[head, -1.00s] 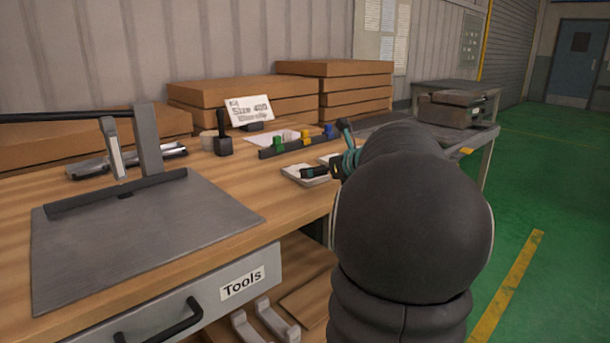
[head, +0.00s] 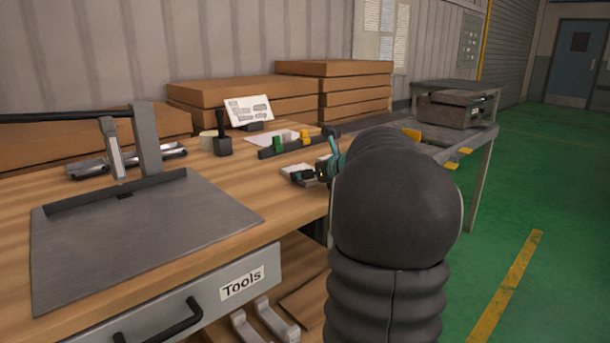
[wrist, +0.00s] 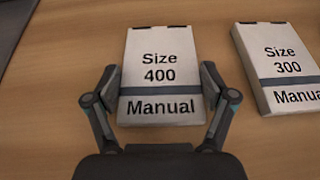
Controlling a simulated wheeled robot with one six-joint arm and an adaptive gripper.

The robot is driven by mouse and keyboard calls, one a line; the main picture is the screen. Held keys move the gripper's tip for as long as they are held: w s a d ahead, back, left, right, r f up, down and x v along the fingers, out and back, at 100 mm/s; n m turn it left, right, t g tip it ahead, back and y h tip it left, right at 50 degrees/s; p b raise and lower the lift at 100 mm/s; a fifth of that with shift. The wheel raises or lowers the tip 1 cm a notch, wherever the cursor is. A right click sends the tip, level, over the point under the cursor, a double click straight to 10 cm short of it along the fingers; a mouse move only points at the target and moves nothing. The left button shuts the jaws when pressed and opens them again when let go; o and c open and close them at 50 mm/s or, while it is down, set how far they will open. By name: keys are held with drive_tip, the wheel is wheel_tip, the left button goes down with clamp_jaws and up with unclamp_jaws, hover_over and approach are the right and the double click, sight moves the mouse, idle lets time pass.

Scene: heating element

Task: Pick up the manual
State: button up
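The Size 400 manual (wrist: 162,60), a white booklet with a dark band, lies on the wooden bench in the wrist view. My gripper (wrist: 159,78) is open around it, one finger beside each long edge. The fingers are very close to the edges; I cannot tell whether they touch. The Size 300 manual (wrist: 276,66) lies to the right, apart from my gripper. In the head view, my gripper (head: 328,168) is low over the bench, and part of a white manual (head: 297,173) shows beside it. My arm hides the rest.
A white sign card (head: 249,110) stands behind. A dark rack with coloured pieces (head: 285,147) is just beyond my gripper. Stacked cardboard boxes (head: 335,90) line the wall. A grey plate (head: 140,240) covers the bench's left front.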

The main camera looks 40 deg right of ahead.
drive_tip(key=shift+r, duration=0.1)
drive_tip(key=shift+r, duration=0.6)
drive_tip(key=r, duration=0.1)
drive_tip(key=d+r+p, duration=0.1)
drive_tip(key=r, duration=0.1)
drive_tip(key=shift+s+r, duration=0.15)
drive_tip(key=shift+r, duration=0.05)
drive_tip(key=s+d+r, duration=0.3)
drive_tip(key=d+r, duration=0.3)
drive_tip(key=d, duration=0.4)
drive_tip(key=shift+d+r, duration=0.15)
